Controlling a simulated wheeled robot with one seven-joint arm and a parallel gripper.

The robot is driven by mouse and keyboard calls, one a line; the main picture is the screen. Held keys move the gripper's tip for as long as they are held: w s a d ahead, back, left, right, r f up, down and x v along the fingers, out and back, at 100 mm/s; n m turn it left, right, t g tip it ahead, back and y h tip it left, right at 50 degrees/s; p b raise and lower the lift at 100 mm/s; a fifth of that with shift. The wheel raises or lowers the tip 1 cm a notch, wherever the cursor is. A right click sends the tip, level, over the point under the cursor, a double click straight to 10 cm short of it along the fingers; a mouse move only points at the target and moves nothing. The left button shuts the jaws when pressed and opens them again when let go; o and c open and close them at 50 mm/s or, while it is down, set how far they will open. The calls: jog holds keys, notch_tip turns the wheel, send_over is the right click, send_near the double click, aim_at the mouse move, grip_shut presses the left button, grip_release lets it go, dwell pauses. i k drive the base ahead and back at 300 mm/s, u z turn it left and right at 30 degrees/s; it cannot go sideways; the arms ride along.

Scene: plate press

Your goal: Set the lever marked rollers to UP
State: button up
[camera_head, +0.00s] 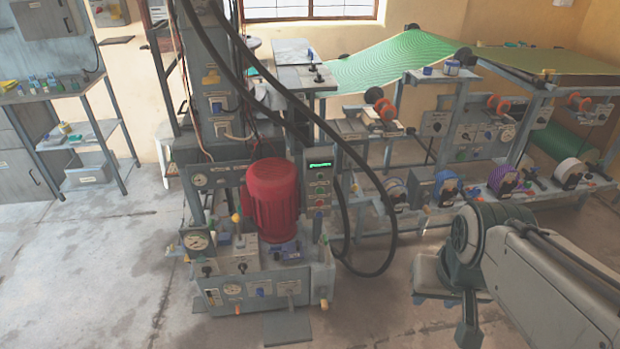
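The press (250,255) stands in the middle of the view, with a red motor (272,200) on it. Its lower panel and top carry several small levers and knobs, among them a yellow-knobbed lever (236,218) and a black-knobbed one (207,270). Labels are too small to read, so I cannot tell which lever is marked rollers or how it is set. My arm (540,280) comes in from the lower right, well apart from the press. Its end is bent down and away, and the fingers cannot be made out clearly.
Black hoses (392,225) loop down beside the press on the right. A long machine with a green sheet (400,58) and several reels stands at the back right. A shelf rack (85,140) is at the left. The floor at front left is clear.

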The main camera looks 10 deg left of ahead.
aim_at(355, 187)
jog(key=z, duration=0.55)
jog(key=i, duration=1.25)
jog(key=u, duration=0.6)
